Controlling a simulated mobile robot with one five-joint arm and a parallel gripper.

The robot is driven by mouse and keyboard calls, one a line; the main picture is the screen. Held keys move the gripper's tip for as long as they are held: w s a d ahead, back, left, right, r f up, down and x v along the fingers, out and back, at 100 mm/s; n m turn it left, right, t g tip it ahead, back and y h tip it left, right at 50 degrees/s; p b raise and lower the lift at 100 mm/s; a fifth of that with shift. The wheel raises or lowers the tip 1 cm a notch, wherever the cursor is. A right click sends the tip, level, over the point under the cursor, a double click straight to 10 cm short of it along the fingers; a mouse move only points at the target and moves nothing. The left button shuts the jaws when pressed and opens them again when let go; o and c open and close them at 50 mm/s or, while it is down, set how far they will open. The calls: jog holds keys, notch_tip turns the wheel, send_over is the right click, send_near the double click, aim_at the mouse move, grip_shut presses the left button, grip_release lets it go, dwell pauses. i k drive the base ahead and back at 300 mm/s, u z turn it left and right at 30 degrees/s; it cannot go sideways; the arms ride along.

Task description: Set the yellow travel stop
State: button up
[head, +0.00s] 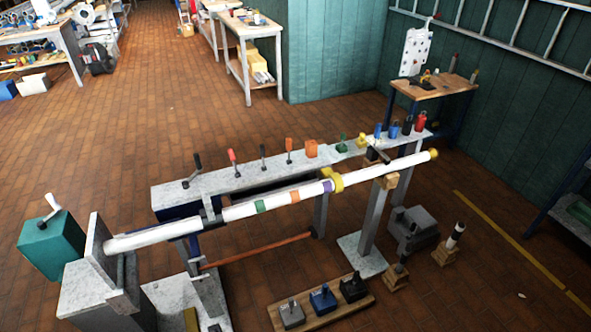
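A long white mast (230,213) lies slightly tilted across supports, rising to the right. It carries a green band (261,206), an orange band (295,196) and a purple band (327,186). A yellow collar (338,181) sits around the mast just right of the purple band; it looks like the travel stop. A yellow cap (433,154) is at the mast's right end. A small yellow piece (361,142) is on the narrow bench behind, by a dark lever. I cannot tell whether the collar is locked. My gripper is not in view.
The narrow grey bench (215,186) behind the mast holds levers, an orange block (317,148) and several coloured padlocks. A wooden board (322,305) with dark blocks lies in front. A teal box with a crank (52,243) stands left. Brick floor is open at the back left.

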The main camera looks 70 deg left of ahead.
aim_at(327, 172)
jog(key=z, duration=5.95)
jog(key=i, duration=0.1)
jog(key=z, duration=3.25)
jog(key=i, duration=1.5)
jog(key=u, duration=0.15)
